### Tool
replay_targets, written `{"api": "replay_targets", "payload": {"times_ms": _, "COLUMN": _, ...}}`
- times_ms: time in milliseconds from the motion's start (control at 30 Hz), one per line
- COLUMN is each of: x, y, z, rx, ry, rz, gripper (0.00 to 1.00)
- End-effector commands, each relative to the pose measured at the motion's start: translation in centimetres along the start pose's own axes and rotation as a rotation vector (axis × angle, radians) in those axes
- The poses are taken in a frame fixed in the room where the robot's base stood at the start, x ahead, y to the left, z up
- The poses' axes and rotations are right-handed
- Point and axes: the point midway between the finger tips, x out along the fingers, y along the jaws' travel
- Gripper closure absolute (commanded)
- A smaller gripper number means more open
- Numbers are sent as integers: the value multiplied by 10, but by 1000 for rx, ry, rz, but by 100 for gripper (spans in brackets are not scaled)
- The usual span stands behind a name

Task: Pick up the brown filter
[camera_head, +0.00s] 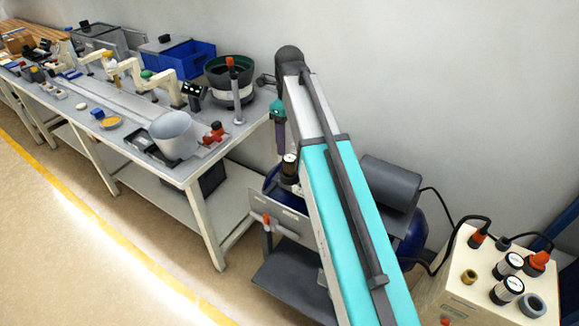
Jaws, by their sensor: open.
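A small brownish ring-shaped part (469,275) stands on the top of the cream cabinet at the lower right. It is the brownest small part there and fits the brown filter, though it is too small to be sure. My arm reaches up from the bottom of the picture to a dark joint at the top centre. What looks like my gripper (265,80), small and dark, shows just left of that joint, near the bowl feeder. It is open and far from the brownish part; I see nothing in it.
The cream cabinet (452,297) also carries gauges (508,291), a red-orange knob (538,263), a grey ring (532,305) and black cables. A dark blue compressor (412,225) stands behind my arm. The long bench (205,172) at left holds a bowl feeder (232,92). Floor is clear at lower left.

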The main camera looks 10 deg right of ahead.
Motion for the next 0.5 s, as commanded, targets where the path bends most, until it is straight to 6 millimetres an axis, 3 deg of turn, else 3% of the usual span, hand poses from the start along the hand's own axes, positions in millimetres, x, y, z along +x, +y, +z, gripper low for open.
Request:
{"api": "replay_targets", "payload": {"times_ms": 300, "x": 34, "y": 0, "z": -1, "rx": 1, "ry": 1, "rz": 1, "gripper": 38}}
{"api": "replay_targets", "payload": {"times_ms": 500, "x": 48, "y": 0, "z": -1, "rx": 1, "ry": 0, "rz": 0, "gripper": 38}}
